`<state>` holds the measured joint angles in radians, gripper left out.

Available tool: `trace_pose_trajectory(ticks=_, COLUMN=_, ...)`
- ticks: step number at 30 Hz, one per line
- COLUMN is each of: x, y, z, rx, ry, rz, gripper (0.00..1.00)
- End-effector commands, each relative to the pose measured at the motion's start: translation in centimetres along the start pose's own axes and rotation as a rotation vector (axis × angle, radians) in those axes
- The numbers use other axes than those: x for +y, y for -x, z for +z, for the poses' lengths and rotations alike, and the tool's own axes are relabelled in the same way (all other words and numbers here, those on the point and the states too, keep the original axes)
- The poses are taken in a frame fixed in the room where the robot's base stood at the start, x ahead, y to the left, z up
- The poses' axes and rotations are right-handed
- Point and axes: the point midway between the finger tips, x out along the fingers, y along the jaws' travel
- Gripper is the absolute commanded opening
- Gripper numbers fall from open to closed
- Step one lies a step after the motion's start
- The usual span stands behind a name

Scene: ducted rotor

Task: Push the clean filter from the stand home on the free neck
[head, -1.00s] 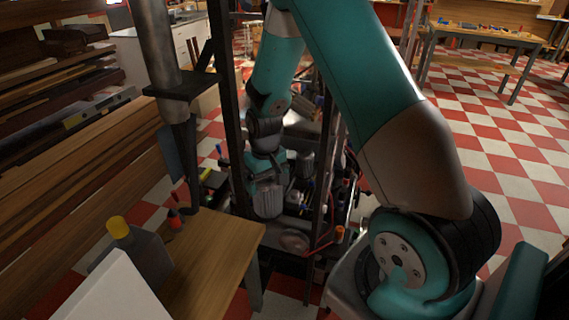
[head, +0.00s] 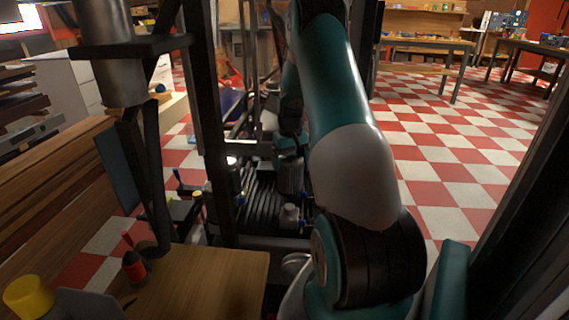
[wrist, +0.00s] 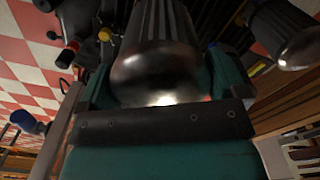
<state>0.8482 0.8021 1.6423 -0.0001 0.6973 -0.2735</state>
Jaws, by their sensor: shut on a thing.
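My gripper (wrist: 160,72) is shut on a dark ribbed cylindrical filter (wrist: 158,45) with a shiny domed end. The filter lies between the teal fingers in the wrist view. In the head view my gripper (head: 289,158) is small and far off, with the grey filter (head: 290,178) hanging below it, above dark ribbed machinery (head: 262,205). A second dark cylinder with a pale domed end (wrist: 290,38) shows at the upper right of the wrist view, apart from my gripper. I cannot make out the free neck or the stand.
A black upright post (head: 208,120) stands left of my arm. The checkered floor (head: 460,160) is open on the right.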

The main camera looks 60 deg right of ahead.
Motion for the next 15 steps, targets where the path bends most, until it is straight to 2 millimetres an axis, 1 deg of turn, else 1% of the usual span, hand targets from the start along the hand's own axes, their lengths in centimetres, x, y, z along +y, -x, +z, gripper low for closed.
trace_pose_trajectory(ticks=10, x=-0.3, y=0.3, z=0.2, rx=-0.001, ry=0.004, rz=0.0, gripper=0.68)
trace_pose_trajectory(ticks=15, x=-0.4, y=-1.5, z=0.2, rx=-0.002, ry=0.006, rz=0.0, gripper=0.68)
